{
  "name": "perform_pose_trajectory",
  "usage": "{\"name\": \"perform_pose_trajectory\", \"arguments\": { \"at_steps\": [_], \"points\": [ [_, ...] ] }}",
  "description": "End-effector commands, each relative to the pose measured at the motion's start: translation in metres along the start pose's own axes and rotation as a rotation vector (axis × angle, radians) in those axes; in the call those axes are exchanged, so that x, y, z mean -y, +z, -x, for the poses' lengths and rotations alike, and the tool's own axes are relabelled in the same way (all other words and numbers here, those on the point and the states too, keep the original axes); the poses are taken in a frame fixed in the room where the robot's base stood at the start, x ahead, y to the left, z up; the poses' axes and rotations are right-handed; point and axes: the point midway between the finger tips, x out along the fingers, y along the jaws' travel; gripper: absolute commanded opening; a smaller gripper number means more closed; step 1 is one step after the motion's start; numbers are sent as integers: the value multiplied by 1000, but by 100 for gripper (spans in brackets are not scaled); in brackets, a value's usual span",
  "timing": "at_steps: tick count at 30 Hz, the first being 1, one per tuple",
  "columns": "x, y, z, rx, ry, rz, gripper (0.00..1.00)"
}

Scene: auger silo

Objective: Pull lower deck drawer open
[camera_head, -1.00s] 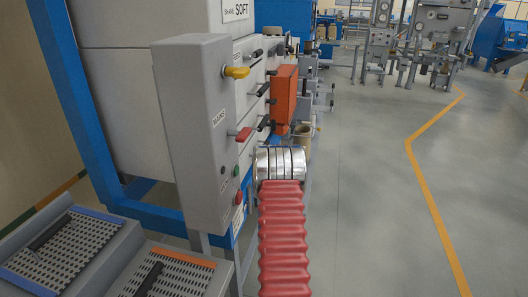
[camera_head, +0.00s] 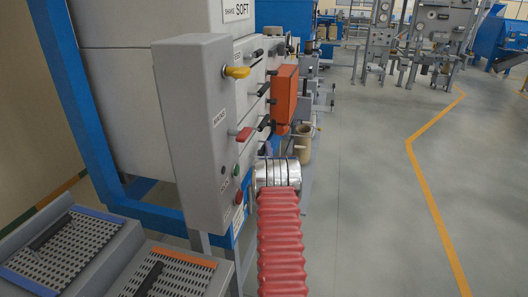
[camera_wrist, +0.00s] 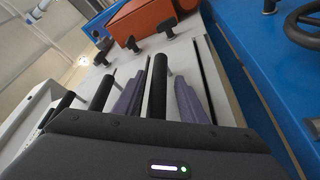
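In the wrist view, my gripper (camera_wrist: 158,95) has two purple fingers, one on each side of a black bar handle (camera_wrist: 158,85) on a pale panel. The fingers are apart, with gaps to the handle visible; I see no contact. In the head view, my gripper's fingers are hidden behind the silver wrist at the end of my red-sleeved arm. Black drawer handles show on the machine's front, one low down (camera_head: 264,123) and one above it (camera_head: 263,89). I cannot tell which drawer the handle between my fingers belongs to.
An orange box (camera_head: 284,93) juts from the machine front. A grey control cabinet (camera_head: 196,130) with a yellow knob stands at left. A beige bucket (camera_head: 304,146) sits beyond my wrist. Perforated trays (camera_head: 62,250) are at lower left. The floor (camera_head: 370,200) at right is clear.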

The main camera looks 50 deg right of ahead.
Motion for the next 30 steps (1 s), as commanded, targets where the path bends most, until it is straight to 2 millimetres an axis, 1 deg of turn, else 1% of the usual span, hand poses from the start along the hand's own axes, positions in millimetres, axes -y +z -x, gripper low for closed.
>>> {"name": "perform_pose_trajectory", "arguments": {
  "at_steps": [4,12,27,28,30],
  "points": [
    [0,0,-5,0,0,0,38],
    [0,0,-6,0,0,0,37],
    [0,1,-5,1,0,0,2],
    [0,1,-5,1,-1,0,0],
    [0,1,-5,1,-1,0,0]
  ]
}}
